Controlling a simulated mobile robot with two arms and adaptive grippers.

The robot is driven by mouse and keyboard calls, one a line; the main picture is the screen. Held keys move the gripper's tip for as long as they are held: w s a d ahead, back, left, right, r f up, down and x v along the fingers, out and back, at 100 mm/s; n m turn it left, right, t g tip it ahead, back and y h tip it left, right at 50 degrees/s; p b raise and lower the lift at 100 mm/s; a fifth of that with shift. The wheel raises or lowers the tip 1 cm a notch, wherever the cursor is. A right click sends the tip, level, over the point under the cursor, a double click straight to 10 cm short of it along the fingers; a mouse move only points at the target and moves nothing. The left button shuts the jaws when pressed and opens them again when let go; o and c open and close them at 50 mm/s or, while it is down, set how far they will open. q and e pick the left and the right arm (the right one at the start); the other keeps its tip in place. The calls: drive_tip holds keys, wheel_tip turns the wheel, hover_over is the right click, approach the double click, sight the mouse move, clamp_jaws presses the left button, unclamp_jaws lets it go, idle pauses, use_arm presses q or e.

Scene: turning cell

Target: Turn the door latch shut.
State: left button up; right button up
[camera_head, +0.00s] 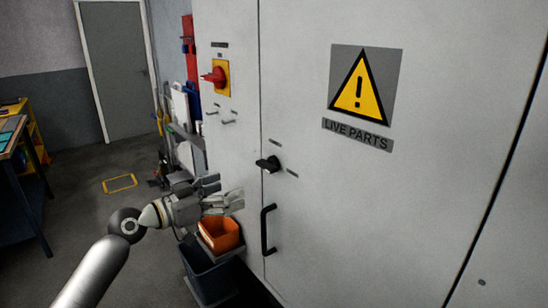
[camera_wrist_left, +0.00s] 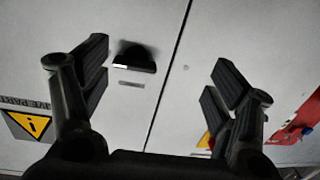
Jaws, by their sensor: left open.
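The black door latch (camera_head: 268,164) sits on the grey cabinet door (camera_head: 400,220), close to the vertical door seam. Its grip lies roughly level, with small dark label marks above it and to its right. It also shows in the left wrist view (camera_wrist_left: 134,58), between my spread fingers and nearer the left pair. My left gripper (camera_head: 226,193) is open and empty, to the left of the latch and a little lower, apart from it. Its black fingers also show in the wrist view (camera_wrist_left: 161,76). My right gripper is not in view.
A black bar handle (camera_head: 267,230) stands out below the latch. A red rotary switch (camera_head: 215,76) juts out at upper left. An orange bin (camera_head: 222,235) and a dark bin (camera_head: 205,272) stand under my left gripper. Open floor (camera_head: 90,240) lies at the left.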

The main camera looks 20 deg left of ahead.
use_arm(q)
drive_tip(key=m+h, duration=0.1)
approach(262, 167)
drive_tip(key=p+x, duration=0.4)
drive_tip(key=x, duration=0.6)
drive_tip(key=shift+p, duration=0.4)
drive_tip(key=shift+w+d+f, duration=0.1)
drive_tip(key=shift+w+d, duration=0.3)
drive_tip(key=shift+w, duration=0.1)
drive_tip(key=c, duration=1)
